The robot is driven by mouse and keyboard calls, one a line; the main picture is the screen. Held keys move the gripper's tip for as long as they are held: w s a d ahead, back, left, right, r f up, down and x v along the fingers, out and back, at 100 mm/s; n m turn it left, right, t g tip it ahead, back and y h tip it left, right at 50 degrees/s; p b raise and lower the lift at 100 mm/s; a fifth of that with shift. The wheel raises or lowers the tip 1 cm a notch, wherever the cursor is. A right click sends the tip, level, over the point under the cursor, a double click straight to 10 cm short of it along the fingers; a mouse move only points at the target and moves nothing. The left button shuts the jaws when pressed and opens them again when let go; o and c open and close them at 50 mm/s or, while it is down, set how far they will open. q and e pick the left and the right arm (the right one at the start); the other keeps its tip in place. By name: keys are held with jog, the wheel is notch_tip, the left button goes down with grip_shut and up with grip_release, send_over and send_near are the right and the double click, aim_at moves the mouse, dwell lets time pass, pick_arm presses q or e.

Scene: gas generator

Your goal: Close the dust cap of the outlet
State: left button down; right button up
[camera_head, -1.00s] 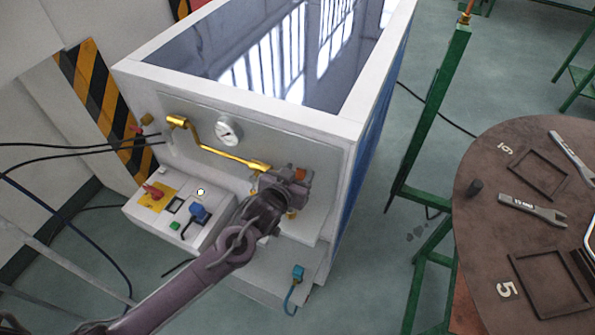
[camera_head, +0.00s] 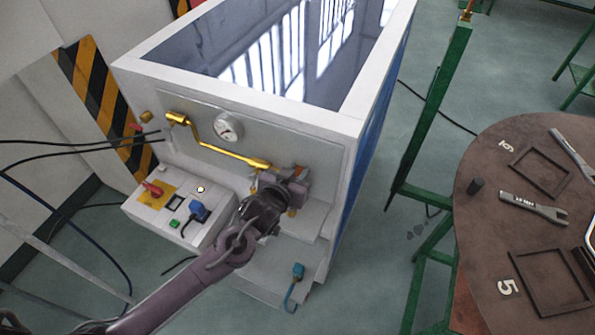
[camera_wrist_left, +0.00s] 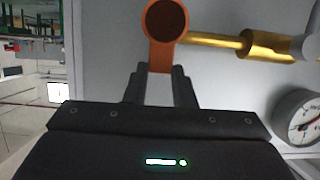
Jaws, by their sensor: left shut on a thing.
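The orange dust cap (camera_wrist_left: 165,22) shows in the left wrist view as a round dark-centred cup with a flat tab below it. My left gripper (camera_wrist_left: 165,72) is shut on that tab, one dark finger on each side. In the head view my left gripper (camera_head: 292,178) is at the right part of the generator's front panel, with a bit of the orange cap (camera_head: 302,171) showing beside it. The gold outlet pipe (camera_head: 235,156) runs to this spot. It also shows in the left wrist view (camera_wrist_left: 225,41). The gripper hides the outlet's end, so I cannot tell how the cap sits on it.
A round gauge (camera_head: 229,127) is on the panel left of the gripper. A control box (camera_head: 185,212) with red and blue switches stands lower left. A blue-plugged part (camera_head: 297,272) is below. A round brown table (camera_head: 480,225) with wrenches is at right.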

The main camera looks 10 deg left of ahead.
pick_arm(q)
jog(key=s+t+b, duration=0.1)
jog(key=b, duration=0.2)
jog(key=s+a+f+t+h+b, duration=0.1)
jog(key=s+t+b, duration=0.1)
jog(key=b, duration=0.2)
jog(key=s+f+t+b, duration=0.1)
jog(key=t+b, duration=0.1)
jog(key=b, duration=0.1)
jog(key=shift+s+a+f+h, duration=0.15)
jog(key=shift+s+a+h, duration=0.15)
jog(key=shift+h, duration=0.1)
jog(key=shift+s+t+b, duration=0.4)
jog(key=shift+t+b, duration=0.3)
jog(key=shift+b, duration=0.5)
jog(key=c, duration=1.2)
grip_release()
jog(key=b+v, duration=0.2)
jog(key=v, duration=0.6)
jog(key=shift+w+a, duration=0.1)
